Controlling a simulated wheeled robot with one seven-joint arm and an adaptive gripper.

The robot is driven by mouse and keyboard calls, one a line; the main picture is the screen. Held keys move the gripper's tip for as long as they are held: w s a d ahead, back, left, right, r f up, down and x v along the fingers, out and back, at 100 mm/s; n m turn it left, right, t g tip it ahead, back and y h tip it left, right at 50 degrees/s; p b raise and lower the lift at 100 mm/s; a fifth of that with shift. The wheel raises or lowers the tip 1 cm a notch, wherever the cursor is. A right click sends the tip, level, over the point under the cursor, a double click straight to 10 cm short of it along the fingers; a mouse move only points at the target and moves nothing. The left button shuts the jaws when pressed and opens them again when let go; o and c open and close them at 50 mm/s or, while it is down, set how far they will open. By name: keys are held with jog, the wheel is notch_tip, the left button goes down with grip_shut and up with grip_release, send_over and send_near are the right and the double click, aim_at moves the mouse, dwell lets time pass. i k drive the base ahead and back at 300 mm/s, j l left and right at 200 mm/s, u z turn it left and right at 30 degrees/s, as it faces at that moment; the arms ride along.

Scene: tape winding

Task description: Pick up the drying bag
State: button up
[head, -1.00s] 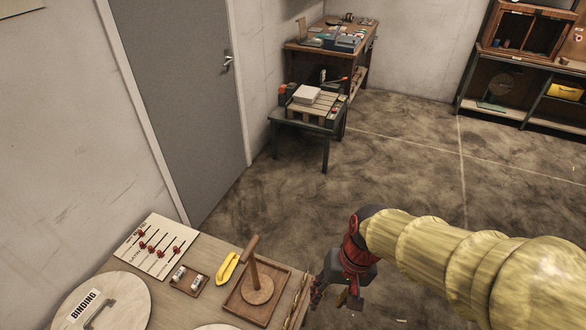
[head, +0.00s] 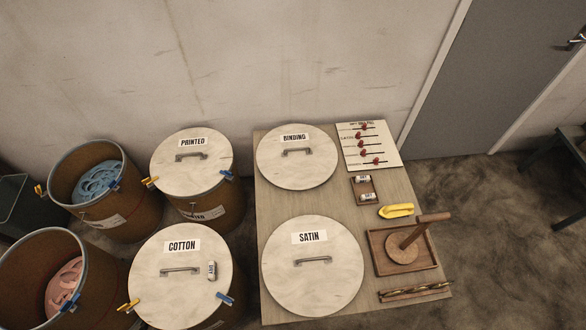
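A small white bag with dark lettering (head: 211,270) lies on the round pale lid marked COTTON (head: 160,292), right of its handle. Two similar small white pieces with dark print, an upper one (head: 365,180) and a lower one (head: 369,196), lie in a small brown tray (head: 358,189) on the wooden table. The lettering is too small to read surely. My gripper and arm are not in view now.
Lids marked BINDING (head: 325,171) and SATIN (head: 340,285) lie on the table (head: 385,305), with a yellow tool (head: 396,211) and a wooden post stand (head: 402,256). Open drums hold blue ribbon (head: 97,182) and pink ribbon (head: 62,284). A closed PRINTED drum (head: 190,168) stands behind COTTON.

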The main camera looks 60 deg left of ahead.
aim_at(211, 272)
jog(key=u, duration=3.4)
